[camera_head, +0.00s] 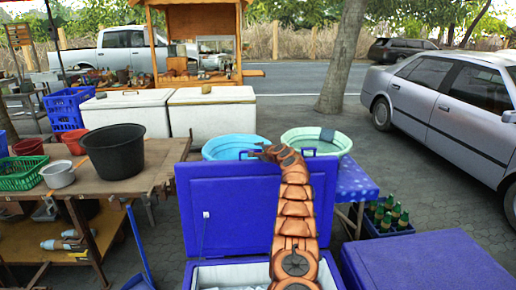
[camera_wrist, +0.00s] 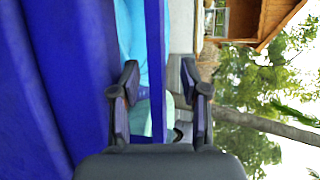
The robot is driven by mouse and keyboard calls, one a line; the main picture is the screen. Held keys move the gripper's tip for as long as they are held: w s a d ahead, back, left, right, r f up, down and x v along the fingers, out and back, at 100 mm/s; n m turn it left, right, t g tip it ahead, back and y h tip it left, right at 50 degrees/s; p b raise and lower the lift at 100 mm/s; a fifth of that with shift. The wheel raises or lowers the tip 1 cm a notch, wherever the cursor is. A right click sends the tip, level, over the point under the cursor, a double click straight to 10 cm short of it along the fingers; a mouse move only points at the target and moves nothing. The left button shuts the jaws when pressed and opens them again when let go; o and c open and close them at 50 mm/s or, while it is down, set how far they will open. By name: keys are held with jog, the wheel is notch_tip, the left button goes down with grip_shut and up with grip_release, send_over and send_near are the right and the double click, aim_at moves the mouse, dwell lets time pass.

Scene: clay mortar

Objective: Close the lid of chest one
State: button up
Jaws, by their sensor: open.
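A blue chest (camera_head: 332,272) stands at the bottom centre of the head view, its pale interior partly visible behind my arm. Its blue lid (camera_head: 225,215) stands open, about upright, with small handles on its top edge. No label shows which chest is chest one. My gripper (camera_head: 262,152) is at the lid's top edge, left of centre. In the wrist view my gripper (camera_wrist: 160,75) is open, with a narrow blue strip between its fingers, perhaps a lid handle. Broad blue lid surface (camera_wrist: 50,90) fills the left side. Contact cannot be told.
A second blue chest (camera_head: 425,262) is shut at the lower right. Two basins, one blue (camera_head: 225,143) and one green (camera_head: 340,138), stand behind the lid. A wooden table (camera_head: 120,188) with tubs is on the left. Green bottles (camera_head: 388,218) stand in a crate on the right.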

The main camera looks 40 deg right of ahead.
jog(key=shift+w+f+p, duration=0.15)
jog(key=shift+w+p, duration=0.05)
jog(key=shift+p, duration=0.1)
grip_shut()
dwell(0.5)
